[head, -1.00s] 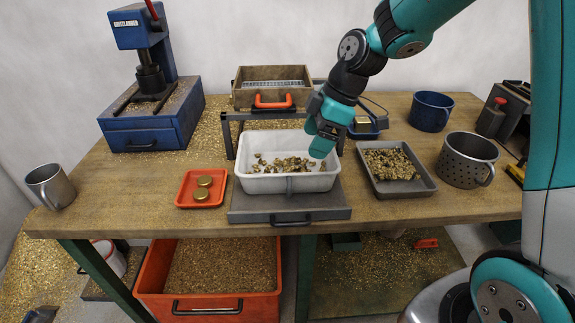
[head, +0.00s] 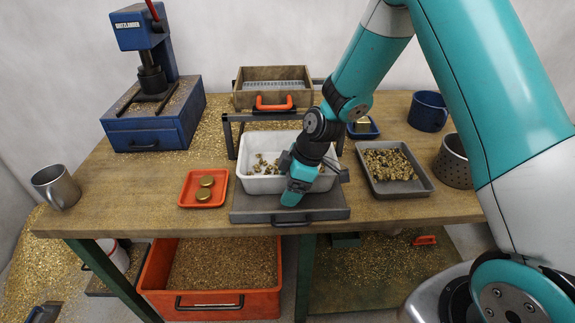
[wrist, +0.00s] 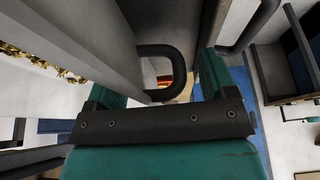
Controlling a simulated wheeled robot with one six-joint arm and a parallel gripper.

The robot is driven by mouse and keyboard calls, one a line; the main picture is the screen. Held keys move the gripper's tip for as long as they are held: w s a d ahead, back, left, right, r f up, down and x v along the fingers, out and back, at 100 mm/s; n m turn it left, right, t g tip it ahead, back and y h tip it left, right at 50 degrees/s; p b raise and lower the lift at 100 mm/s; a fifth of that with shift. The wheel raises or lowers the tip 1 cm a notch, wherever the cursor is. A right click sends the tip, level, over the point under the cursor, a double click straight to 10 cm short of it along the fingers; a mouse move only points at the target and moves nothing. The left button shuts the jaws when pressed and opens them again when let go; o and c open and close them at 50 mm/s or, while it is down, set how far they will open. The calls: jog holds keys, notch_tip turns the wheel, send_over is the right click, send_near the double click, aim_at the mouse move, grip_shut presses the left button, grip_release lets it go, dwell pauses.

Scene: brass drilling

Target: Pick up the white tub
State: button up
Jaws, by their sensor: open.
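The white tub (head: 262,185) stands on a grey drawer-fronted platform (head: 250,214) in the middle of the bench, with brass pieces inside. My gripper (head: 292,200) is at the front wall of the tub, pointing down, and hides the tub's front middle and part of its right side. In the wrist view my open gripper (wrist: 162,88) has a dark loop handle (wrist: 178,72) between its fingers. The tub's wall (wrist: 75,35) runs along the left there, with brass bits beyond it. Whether the fingers touch the handle cannot be told.
A grey tray (head: 425,186) of brass bits is to the right. A dark frame (head: 228,135) and wooden drawer box (head: 300,76) stand behind. A blue press (head: 150,125) is at back left.

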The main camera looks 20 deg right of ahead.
jog(key=c, duration=1.3)
jog(key=shift+r, duration=0.2)
